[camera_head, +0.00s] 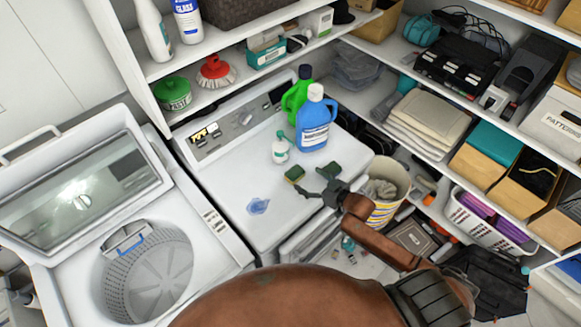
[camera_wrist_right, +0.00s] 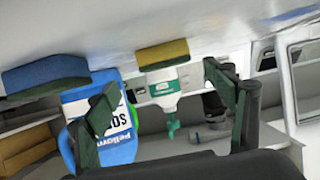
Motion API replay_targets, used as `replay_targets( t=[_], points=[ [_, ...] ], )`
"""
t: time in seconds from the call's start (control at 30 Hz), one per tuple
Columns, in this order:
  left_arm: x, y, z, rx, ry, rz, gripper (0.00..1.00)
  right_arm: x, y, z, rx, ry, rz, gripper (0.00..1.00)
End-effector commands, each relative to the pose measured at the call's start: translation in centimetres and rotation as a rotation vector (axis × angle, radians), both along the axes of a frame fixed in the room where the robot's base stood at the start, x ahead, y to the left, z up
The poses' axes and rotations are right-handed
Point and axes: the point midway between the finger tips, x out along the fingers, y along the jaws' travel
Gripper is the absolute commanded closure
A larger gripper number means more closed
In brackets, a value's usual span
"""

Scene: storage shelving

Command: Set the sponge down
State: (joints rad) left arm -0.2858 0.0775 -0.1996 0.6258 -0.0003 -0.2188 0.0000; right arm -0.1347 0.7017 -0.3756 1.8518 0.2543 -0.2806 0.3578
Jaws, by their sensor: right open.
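Two sponges lie apart on the white top of the machine (camera_head: 230,185) in the head view. One sponge (camera_head: 294,174) is green with a yellow side; it also shows in the right wrist view (camera_wrist_right: 163,54). The other sponge (camera_head: 329,171) is dark green, to its right, and shows at the left of the wrist view (camera_wrist_right: 45,73) with a blue side. My right gripper (camera_head: 312,194) is open and empty just in front of the sponges. In the wrist view its fingers (camera_wrist_right: 167,108) stand wide apart, with the yellow-sided sponge beyond them. My left gripper is not in view.
A blue detergent bottle (camera_head: 313,125), a green jug (camera_head: 297,96) and a small white bottle (camera_head: 280,149) stand behind the sponges. A bluish patch (camera_head: 258,206) lies front left. A striped bin (camera_head: 385,205) stands to the right. An open washer (camera_head: 145,270) is at left.

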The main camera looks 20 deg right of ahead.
Motion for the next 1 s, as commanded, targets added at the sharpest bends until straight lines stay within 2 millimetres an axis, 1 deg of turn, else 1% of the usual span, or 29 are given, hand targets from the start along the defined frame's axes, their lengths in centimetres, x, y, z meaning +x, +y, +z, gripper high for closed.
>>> replay_targets(
  t=[0.17,0.4,0.5,0.57,0.7,0.83,0.93,1.0],
  points=[
    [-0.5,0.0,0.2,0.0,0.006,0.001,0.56,1.6,0.6,-0.4,0.005,-0.007,0.006,0.23],
    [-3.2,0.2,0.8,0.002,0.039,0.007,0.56,4.0,2.2,-1.2,0.005,-0.007,0.01,0.23],
    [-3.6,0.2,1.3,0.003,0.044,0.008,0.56,5.2,3.0,-1.7,0.006,-0.006,0.008,0.23],
    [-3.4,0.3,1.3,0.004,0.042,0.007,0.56,5.9,3.0,-2.1,0.004,-0.006,0.007,0.23],
    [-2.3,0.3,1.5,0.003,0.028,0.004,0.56,6.7,3.3,-2.7,0.003,-0.005,0.006,0.23],
    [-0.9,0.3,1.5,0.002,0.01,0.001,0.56,6.7,3.2,-2.8,0.003,-0.005,0.005,0.23],
    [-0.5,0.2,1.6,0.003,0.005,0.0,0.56,6.7,3.2,-2.8,0.003,-0.005,0.005,0.23],
    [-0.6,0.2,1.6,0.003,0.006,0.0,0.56,6.7,3.2,-2.8,0.003,-0.005,0.005,0.27]
  ],
)
